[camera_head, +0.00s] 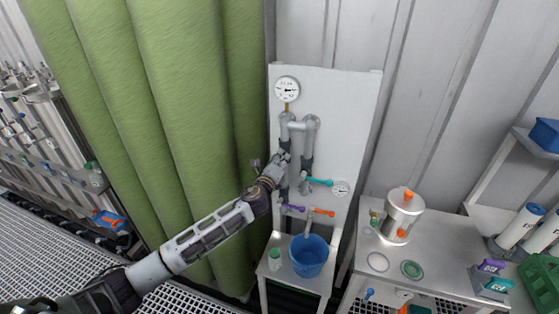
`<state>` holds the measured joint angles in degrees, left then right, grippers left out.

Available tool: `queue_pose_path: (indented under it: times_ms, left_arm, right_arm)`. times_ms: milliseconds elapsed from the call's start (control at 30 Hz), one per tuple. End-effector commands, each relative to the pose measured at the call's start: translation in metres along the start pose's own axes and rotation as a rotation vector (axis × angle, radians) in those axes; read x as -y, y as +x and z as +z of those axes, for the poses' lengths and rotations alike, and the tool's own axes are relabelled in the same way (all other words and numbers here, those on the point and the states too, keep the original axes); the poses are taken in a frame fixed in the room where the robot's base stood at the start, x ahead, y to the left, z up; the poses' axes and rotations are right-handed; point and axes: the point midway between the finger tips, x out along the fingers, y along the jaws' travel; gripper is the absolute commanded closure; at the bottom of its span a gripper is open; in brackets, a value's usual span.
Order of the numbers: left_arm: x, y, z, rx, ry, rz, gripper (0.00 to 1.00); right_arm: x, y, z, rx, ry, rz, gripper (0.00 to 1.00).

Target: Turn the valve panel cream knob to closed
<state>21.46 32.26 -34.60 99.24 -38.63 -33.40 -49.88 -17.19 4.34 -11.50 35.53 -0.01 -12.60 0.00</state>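The valve panel (345,100) is a white upright board with grey pipes in the middle of the head view. It carries a teal handle (320,181), a purple handle (293,208) and an orange handle (323,212). My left gripper (281,158) is at the panel's left pipe, above the purple handle and left of the teal one. I cannot make out a cream knob; the gripper covers part of the pipe there. The gripper's fingers are too small to tell whether they are open or hold anything. My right gripper is not in view.
A round gauge (287,89) sits at the panel's top left, a smaller gauge (341,188) lower right. A blue bucket (309,257) stands below the pipes. A bench with a steel vessel (402,213) is at the right.

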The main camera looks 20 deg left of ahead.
Motion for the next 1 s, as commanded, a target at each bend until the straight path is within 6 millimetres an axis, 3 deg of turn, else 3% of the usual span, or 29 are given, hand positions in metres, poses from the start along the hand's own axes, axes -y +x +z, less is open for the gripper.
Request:
queue_pose_path:
  times_ms: [167, 667, 1000]
  left_arm:
    - [0.0, 0.0, -0.001, -0.001, -0.001, 0.001, 0.52]
    - [-0.001, -0.005, 0.0, 0.0, 0.0, 0.001, 0.52]
    - [-0.001, -0.031, -0.001, -0.002, 0.0, 0.001, 0.52]
  right_arm:
    - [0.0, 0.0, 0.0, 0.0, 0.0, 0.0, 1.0]
    - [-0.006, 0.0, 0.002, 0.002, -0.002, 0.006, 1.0]
    - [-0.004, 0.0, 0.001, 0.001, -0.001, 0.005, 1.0]
